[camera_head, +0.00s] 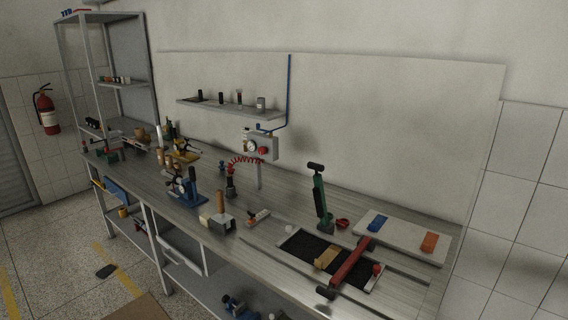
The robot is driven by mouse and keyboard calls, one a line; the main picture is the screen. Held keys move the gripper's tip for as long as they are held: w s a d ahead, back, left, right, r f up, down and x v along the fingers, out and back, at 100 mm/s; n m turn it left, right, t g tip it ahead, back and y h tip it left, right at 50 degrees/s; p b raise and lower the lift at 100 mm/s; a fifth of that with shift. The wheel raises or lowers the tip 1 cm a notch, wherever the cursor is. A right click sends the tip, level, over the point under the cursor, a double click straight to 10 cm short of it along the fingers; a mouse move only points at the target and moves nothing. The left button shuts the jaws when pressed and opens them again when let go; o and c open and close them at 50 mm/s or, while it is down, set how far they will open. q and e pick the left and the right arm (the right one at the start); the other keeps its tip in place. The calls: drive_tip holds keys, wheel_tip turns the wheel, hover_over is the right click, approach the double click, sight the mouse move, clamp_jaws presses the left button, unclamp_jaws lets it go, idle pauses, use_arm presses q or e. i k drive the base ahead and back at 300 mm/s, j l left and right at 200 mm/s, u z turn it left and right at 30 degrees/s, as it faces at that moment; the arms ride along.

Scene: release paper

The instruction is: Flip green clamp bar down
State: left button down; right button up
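The green clamp bar (320,200) stands almost upright on the workbench, right of the middle of the picture. It has a dark cross handle at its top and its foot is at the back edge of a dark plate (300,243). A red bar (351,262) with a dark handle at its front end lies low across the right part of the plate. A tan block (327,257) sits on the plate beside the red bar. Neither of my grippers shows in the head view.
The metal workbench (262,235) runs along the wall. A white board (400,238) with a blue and an orange block lies at the right. A blue press (186,185) and a wooden-handled tool (220,212) stand left. A shelf (225,108) hangs above.

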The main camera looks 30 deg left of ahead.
sight(320, 198)
drive_tip(key=i+j+u, duration=0.1)
drive_tip(key=u, duration=0.65)
drive_tip(key=i+j, duration=0.95)
drive_tip(key=i+z, duration=0.15)
drive_tip(key=z, duration=1.45)
